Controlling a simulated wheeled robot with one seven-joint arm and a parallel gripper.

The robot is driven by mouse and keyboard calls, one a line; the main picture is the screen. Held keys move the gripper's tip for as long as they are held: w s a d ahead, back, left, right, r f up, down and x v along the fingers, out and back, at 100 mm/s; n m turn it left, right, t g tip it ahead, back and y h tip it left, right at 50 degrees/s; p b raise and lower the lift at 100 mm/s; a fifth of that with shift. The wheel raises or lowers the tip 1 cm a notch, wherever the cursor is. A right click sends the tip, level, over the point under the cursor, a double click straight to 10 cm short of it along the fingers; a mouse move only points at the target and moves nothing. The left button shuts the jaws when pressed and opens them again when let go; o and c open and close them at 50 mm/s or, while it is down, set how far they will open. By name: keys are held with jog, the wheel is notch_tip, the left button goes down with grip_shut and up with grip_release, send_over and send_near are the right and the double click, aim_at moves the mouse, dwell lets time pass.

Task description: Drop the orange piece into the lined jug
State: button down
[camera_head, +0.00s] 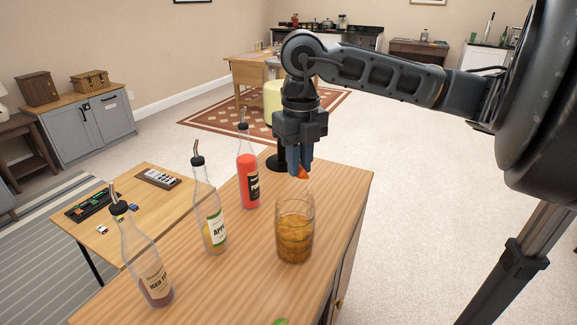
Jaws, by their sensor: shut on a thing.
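A clear ribbed glass jug (294,232) with amber contents stands upright on the wooden counter. My gripper (300,172) points down above the jug's mouth, near its back rim. It is shut on a small orange piece (303,173), whose lower part shows below the fingertips. The piece appears above the rim, apart from the jug. The fingers hide the rest of the piece.
Three bottles with pour spouts stand left of the jug: a red one (248,180), one with a green-and-white label (209,215) and an iced tea bottle (142,262). A green thing (280,322) shows at the bottom edge. The wooden counter (345,183) is clear right of the jug.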

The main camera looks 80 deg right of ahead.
jog(key=shift+d+f, duration=0.1)
jog(key=shift+f, duration=0.2)
jog(key=shift+f+b, duration=0.75)
jog(key=shift+f, duration=1.85)
jog(key=c, duration=1)
grip_release()
jog(key=shift+o, duration=0.2)
jog(key=shift+r+b, duration=0.5)
jog(key=shift+r, duration=3.45)
